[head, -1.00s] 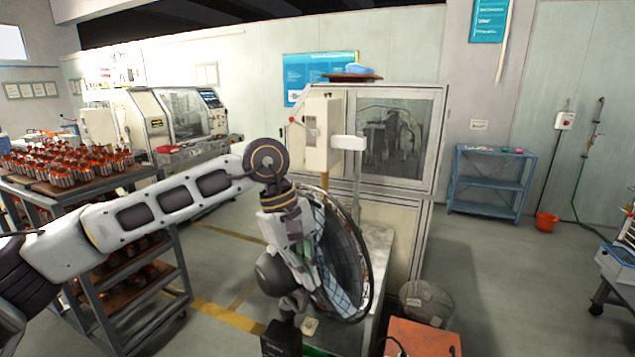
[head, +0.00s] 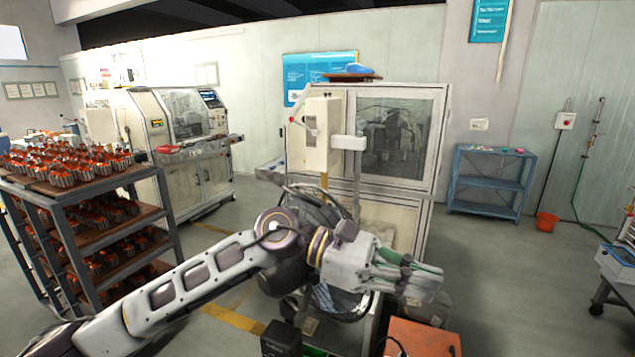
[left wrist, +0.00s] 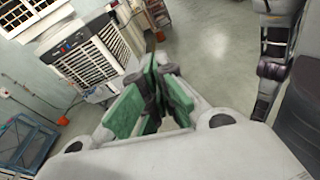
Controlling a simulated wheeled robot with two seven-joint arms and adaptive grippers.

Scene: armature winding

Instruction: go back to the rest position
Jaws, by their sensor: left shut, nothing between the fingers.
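My left gripper (head: 425,278) is at the lower middle of the head view, its arm reaching in from the lower left and its fingers pointing right. It is in front of the pedestal fan and the white machine cabinet. In the left wrist view the green-padded fingers (left wrist: 152,95) are together with nothing held between them. My right gripper is not in view.
A pedestal fan (head: 345,303) stands partly hidden behind my left arm. A white machine cabinet (head: 405,225) is behind it. A cart of armatures (head: 85,203) is at the left, an orange box (head: 425,340) at the lower right. Floor is clear farther right (head: 510,290).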

